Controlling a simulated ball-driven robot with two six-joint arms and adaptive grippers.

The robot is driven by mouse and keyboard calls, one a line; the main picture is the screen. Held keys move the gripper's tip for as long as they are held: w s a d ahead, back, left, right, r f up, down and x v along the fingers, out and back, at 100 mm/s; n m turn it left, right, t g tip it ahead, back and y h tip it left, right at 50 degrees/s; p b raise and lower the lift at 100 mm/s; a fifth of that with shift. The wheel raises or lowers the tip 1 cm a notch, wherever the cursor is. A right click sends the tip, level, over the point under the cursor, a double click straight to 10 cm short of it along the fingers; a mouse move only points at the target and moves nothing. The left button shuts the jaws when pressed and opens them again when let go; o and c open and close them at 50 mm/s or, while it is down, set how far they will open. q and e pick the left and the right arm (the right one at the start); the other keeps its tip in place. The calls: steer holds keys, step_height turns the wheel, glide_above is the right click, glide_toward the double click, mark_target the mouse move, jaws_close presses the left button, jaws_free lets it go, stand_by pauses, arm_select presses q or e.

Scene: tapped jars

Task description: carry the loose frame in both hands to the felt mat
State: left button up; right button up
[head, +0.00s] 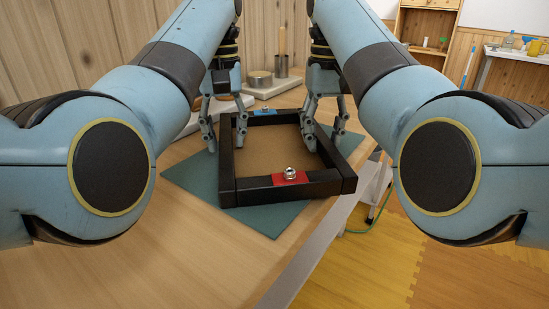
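The black rectangular frame (260,188) lies over the green-teal felt mat (265,220), whose corners show around it. Its inside is a plain brown surface (270,150). Gaps show between fingers and bars.
A low round metal tin (259,79) and a metal cup with a wooden rod (281,67) stand on a pale board behind the frame. A wooden wall is at the back left. The near table (150,260) is clear; its edge runs along the right.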

arm_select(q)
steer(key=shift+o, duration=0.8)
steer(key=shift+r, duration=0.15)
arm_select(e)
steer(key=shift+o, duration=0.8)
steer(key=shift+r, duration=0.15)
arm_select(q)
steer(key=shift+r, duration=0.1)
arm_select(e)
steer(key=shift+r, duration=0.1)
